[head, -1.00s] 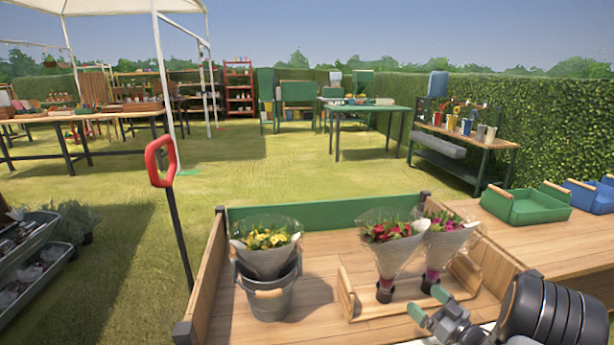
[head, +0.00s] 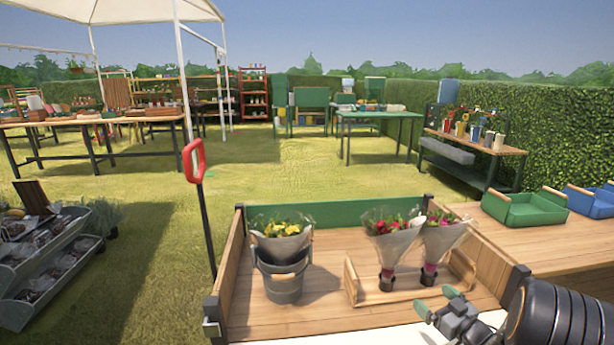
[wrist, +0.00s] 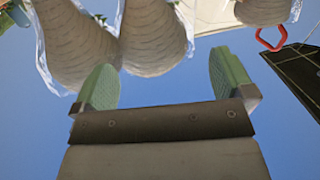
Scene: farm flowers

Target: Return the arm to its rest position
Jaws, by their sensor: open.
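My gripper (head: 437,301) is at the lower right of the head view, just in front of the wooden holder (head: 400,293) on the cart bed. In the wrist view its two green-padded fingers (wrist: 162,85) stand wide apart with nothing between them. Two wrapped bouquets, a red one (head: 390,243) and a pink one (head: 438,240), stand upright in the holder. Their pale wraps (wrist: 150,38) show beyond the fingers in the wrist view, apart from them as far as I can tell. A yellow bouquet (head: 281,245) stands in a grey bucket (head: 283,283) to the left.
The cart's wooden side wall (head: 228,270) and green end board (head: 328,213) bound the bed. A red-handled tool (head: 194,160) stands left of it. A table at right carries a green tray (head: 522,209) and a blue tray (head: 592,202). Open grass lies beyond.

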